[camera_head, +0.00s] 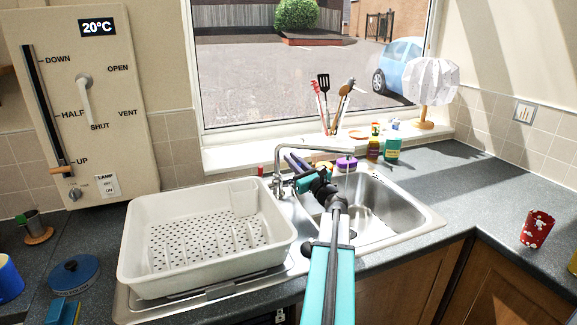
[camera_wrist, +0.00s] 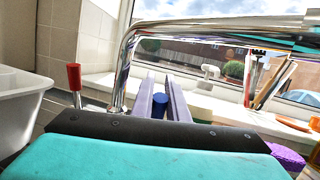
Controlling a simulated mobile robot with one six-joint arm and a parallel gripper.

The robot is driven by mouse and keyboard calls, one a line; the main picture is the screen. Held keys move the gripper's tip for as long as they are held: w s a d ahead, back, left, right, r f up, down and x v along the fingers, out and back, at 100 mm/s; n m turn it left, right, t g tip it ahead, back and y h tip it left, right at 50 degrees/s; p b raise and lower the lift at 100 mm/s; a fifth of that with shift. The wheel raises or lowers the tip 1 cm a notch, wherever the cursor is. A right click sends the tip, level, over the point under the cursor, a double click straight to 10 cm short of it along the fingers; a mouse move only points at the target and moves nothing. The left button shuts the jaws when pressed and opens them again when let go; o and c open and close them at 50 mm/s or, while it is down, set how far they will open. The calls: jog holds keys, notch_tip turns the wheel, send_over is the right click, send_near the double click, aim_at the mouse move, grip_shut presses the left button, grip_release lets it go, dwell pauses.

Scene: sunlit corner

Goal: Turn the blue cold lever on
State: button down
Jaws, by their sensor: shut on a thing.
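The chrome tap (camera_head: 277,183) stands behind the sink, and its spout arches across the wrist view (camera_wrist: 140,45). The red lever (camera_wrist: 74,82) is upright left of the tap; its red top also shows in the head view (camera_head: 260,170). The blue cold lever (camera_wrist: 158,104) shows between the two purple-grey fingers of my gripper (camera_wrist: 159,80). My gripper (camera_head: 294,160) is shut on this lever, right of the tap's stem in the head view. The lever's lower part is hidden by my gripper's body, and its turn angle cannot be told.
A white dish rack (camera_head: 135,245) stands left of the sink (camera_head: 390,210). The spout passes close above my gripper. Utensils (camera_head: 330,105), bottles (camera_head: 392,147) and a white-shaded lamp (camera_head: 432,80) stand along the sill. A red cup (camera_head: 537,230) is on the right counter.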

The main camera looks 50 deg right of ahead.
jog(key=shift+w+a+r, duration=0.1)
jog(key=c, duration=1.7)
grip_release()
jog(key=shift+c, duration=0.2)
jog(key=shift+s+f, duration=0.2)
jog(key=shift+s, duration=0.15)
jog(key=b+v, duration=0.2)
jog(key=v, duration=1.1)
jog(key=shift+c, duration=0.4)
